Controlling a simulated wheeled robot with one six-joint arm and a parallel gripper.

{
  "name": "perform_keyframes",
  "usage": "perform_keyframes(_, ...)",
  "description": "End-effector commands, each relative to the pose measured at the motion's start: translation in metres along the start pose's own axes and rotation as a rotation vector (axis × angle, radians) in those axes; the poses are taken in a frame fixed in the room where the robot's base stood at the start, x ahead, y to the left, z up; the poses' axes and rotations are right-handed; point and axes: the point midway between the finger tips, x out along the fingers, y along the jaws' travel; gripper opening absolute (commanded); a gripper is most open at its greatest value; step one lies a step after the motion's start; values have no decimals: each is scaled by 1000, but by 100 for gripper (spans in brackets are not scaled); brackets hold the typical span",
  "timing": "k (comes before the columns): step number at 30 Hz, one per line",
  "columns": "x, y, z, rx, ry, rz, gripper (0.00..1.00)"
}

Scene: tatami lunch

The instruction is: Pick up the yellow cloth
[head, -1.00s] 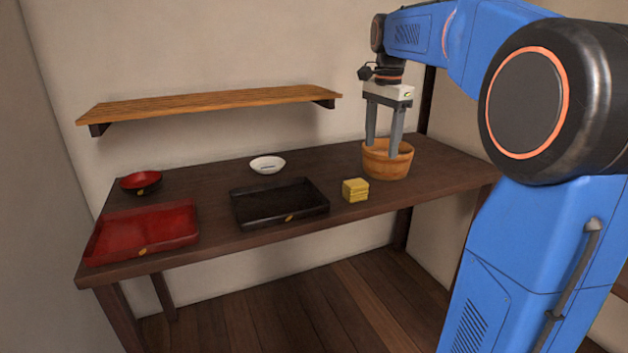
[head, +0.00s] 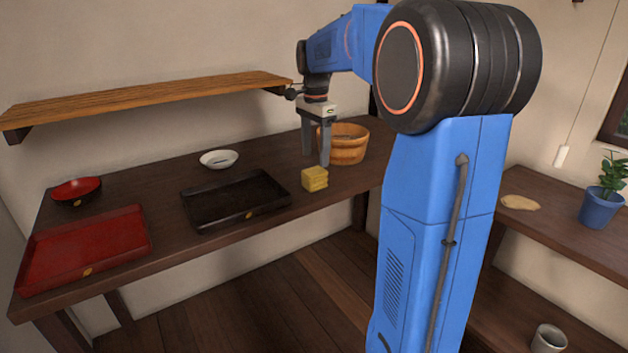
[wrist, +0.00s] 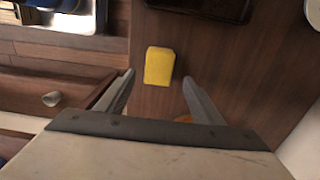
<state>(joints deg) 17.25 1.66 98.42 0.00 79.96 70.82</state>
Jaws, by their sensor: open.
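The yellow cloth (head: 315,179) is a small folded block lying on the dark wooden table (head: 268,158), near its front edge. In the wrist view the yellow cloth (wrist: 159,64) lies just beyond the fingertips, in line with the gap between them. My gripper (head: 316,159) points down with its fingers apart and empty, above and slightly behind the cloth. It also shows in the wrist view (wrist: 158,80). It does not appear to touch the cloth.
A wooden tub (head: 347,146) stands close right of my gripper. A black tray (head: 222,224) lies left of the cloth, with a white bowl (head: 218,159), red tray (head: 85,250) and red bowl (head: 76,188) farther left. A shelf (head: 150,98) hangs above. A plant (head: 601,205) stands on another table.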

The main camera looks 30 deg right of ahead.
Motion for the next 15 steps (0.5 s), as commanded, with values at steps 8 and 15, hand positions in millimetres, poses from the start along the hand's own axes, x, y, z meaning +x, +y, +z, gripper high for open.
perform_keyframes(8, 20, 0, 0, 0, 0, 1, 61)
perform_keyframes(15, 49, 3, 0, 0, -1, 2, 61)
